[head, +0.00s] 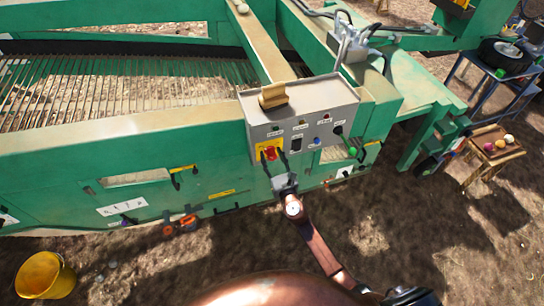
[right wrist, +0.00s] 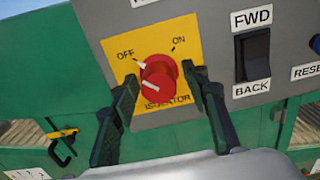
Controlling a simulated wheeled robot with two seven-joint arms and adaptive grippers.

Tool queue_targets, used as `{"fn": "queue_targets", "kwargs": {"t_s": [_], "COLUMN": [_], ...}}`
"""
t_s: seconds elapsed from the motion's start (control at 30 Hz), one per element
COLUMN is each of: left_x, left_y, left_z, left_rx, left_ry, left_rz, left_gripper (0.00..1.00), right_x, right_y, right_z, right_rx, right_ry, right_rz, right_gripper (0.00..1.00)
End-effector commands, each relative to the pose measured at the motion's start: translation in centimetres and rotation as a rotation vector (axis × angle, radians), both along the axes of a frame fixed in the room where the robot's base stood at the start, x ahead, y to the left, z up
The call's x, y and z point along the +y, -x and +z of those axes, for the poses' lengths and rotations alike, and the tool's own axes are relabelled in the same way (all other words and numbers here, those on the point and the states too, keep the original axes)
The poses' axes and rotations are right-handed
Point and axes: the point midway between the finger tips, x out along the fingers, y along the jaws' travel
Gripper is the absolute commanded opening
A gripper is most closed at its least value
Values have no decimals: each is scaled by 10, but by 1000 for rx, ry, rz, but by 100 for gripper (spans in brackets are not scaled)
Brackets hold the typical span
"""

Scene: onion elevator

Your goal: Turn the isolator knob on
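The red isolator knob (right wrist: 158,78) sits on a yellow plate (right wrist: 182,32) marked OFF, ON and ISOLATOR. A white mark at its upper left points toward OFF. In the head view, the knob (head: 270,154) is at the lower left of the grey control box (head: 312,112). My right gripper (right wrist: 163,84) is open, with one black finger on each side of the knob. The right fingertip looks very close to the knob; I cannot tell whether it touches. In the head view the right gripper (head: 277,167) is just below the knob. My left gripper is out of view.
A black FWD/BACK rocker switch (right wrist: 252,55) is right of the knob. The green machine (head: 60,165) fills the left. A yellow bucket (head: 45,275) stands at lower left, and a small wooden table (head: 490,160) at right.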

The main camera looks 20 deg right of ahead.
Motion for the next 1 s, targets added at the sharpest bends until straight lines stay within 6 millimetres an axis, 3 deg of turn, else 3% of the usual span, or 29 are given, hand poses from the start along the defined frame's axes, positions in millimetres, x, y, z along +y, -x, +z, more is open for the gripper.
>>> {"fn": "queue_targets", "kwargs": {"t_s": [0.53,1.0], "left_x": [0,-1], "left_y": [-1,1], "left_z": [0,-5], "left_rx": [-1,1], "left_ry": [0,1], "left_rz": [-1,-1], "left_gripper": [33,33], "right_x": [0,1], "right_y": [0,0], "right_z": [0,-1], "right_rx": [0,4], "right_ry": [0,-120], "right_rz": [0,1], "right_gripper": [3,2]}}
